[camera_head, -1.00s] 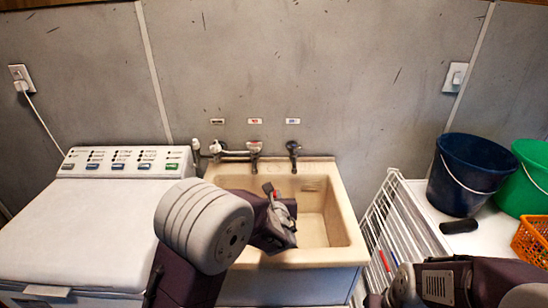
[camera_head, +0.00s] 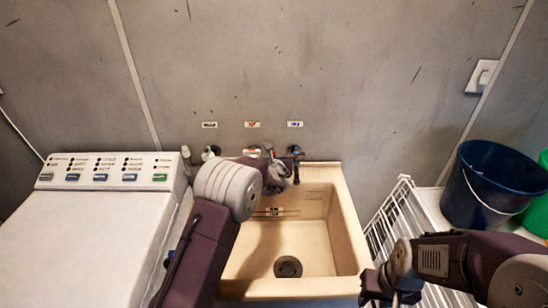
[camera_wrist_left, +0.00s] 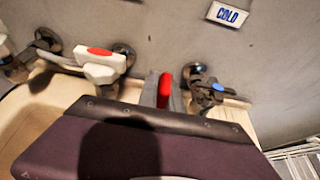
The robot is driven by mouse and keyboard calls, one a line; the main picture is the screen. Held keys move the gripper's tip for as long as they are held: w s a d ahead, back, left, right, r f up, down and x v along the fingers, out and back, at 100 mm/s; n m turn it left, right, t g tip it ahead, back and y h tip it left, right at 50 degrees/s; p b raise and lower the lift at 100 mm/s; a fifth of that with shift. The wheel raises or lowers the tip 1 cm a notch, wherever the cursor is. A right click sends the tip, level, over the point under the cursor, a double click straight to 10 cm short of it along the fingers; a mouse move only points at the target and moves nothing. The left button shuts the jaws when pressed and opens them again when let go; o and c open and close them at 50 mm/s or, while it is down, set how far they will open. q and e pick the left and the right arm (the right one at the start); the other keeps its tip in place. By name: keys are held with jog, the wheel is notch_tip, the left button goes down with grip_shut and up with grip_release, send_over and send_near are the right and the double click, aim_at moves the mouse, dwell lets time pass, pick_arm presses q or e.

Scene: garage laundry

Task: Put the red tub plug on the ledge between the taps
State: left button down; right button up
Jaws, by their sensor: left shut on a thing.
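The red tub plug (camera_wrist_left: 165,88) shows as a narrow red piece between the grey fingers of my left gripper (camera_wrist_left: 163,93) in the left wrist view. The gripper is shut on it. In the head view my left gripper (camera_head: 277,176) is at the back of the sink, in front of the taps, and hides much of that part. The plug is hard to make out there. The red-marked tap (camera_wrist_left: 101,62) is left of the plug and the blue-marked tap (camera_wrist_left: 210,88) right of it. My right gripper (camera_head: 388,288) is low at the right, its fingers unclear.
The beige sink (camera_head: 347,230) has an empty basin with a dark drain (camera_head: 288,267). A washing machine (camera_head: 80,235) stands left. A white wire rack (camera_head: 385,225), a dark blue bucket (camera_head: 485,190) and a green bucket (camera_head: 537,210) are right.

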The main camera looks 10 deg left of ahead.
pick_arm(q)
jog(key=w+p, duration=0.1)
jog(key=w, duration=0.1)
jog(key=w+p, duration=0.1)
jog(key=w+a+p, duration=0.1)
jog(key=w, duration=0.1)
jog(key=shift+w+a+r, duration=0.1)
jog(key=shift+w+r, duration=0.25)
jog(key=shift+r, duration=0.05)
jog(key=shift+w+f, duration=0.2)
jog(key=shift+f, duration=3.15)
jog(key=shift+w+f+p, duration=0.2)
jog(key=shift+p, duration=0.2)
jog(key=shift+w+f, duration=0.1)
jog(key=shift+f, duration=0.15)
jog(key=shift+f+b, duration=0.15)
jog(key=shift+b, duration=0.25)
jog(key=c, duration=1.5)
grip_release()
